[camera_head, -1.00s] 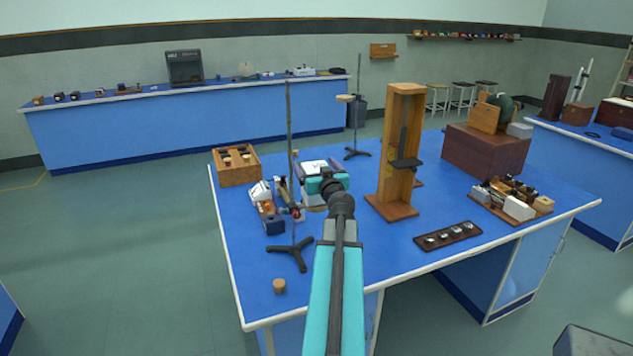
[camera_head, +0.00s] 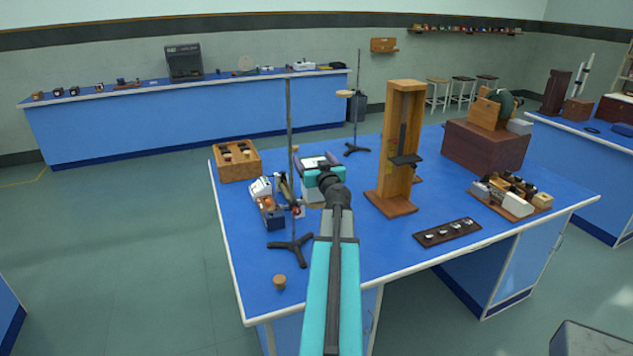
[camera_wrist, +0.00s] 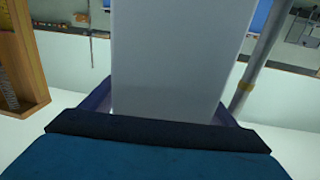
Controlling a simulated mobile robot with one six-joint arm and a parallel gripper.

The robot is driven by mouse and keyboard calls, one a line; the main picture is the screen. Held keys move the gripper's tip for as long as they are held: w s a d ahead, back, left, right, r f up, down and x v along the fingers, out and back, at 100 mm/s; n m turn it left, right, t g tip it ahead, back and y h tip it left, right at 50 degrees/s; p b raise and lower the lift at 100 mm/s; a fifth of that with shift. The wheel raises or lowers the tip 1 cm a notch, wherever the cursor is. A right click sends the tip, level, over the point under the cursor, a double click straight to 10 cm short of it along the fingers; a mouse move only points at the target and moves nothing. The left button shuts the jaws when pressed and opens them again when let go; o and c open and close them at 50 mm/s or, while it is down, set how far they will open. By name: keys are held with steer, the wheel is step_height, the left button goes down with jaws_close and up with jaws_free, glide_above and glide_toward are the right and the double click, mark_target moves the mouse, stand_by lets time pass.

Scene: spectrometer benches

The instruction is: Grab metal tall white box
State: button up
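A tall, plain white-grey box (camera_wrist: 180,60) fills the middle of the wrist view and runs out of its top edge. My gripper (camera_wrist: 165,108) has one dark finger on each side of the box, close to its left and right faces. I cannot tell whether both fingers press on it. In the head view, my gripper (camera_head: 318,165) is over the middle-left of the blue bench, with the white box (camera_head: 311,195) partly visible at it. My own wrist hides much of the box there.
A thin rod stand (camera_head: 290,240) rises just left of my gripper. A tall wooden stand (camera_head: 394,150) is close on the right. An open wooden box (camera_head: 238,172), small instruments (camera_head: 262,187) and a dark strip (camera_head: 447,233) share the blue bench (camera_head: 370,250).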

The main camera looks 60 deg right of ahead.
steer(key=c, duration=1.7)
steer(key=shift+o, duration=0.2)
steer(key=shift+r, duration=0.2)
steer(key=shift+r+b, duration=0.4)
steer(key=shift+r, duration=1.05)
steer(key=s+a+b, duration=0.3)
steer(key=s+b, duration=0.2)
steer(key=s, duration=0.2)
steer(key=s+a+r+b, duration=0.1)
steer(key=s+a+b, duration=0.2)
steer(key=s+b, duration=0.2)
steer(key=shift+s+a+r+b, duration=0.3)
steer(key=shift+s+a+b, duration=0.1)
steer(key=shift+s, duration=0.8)
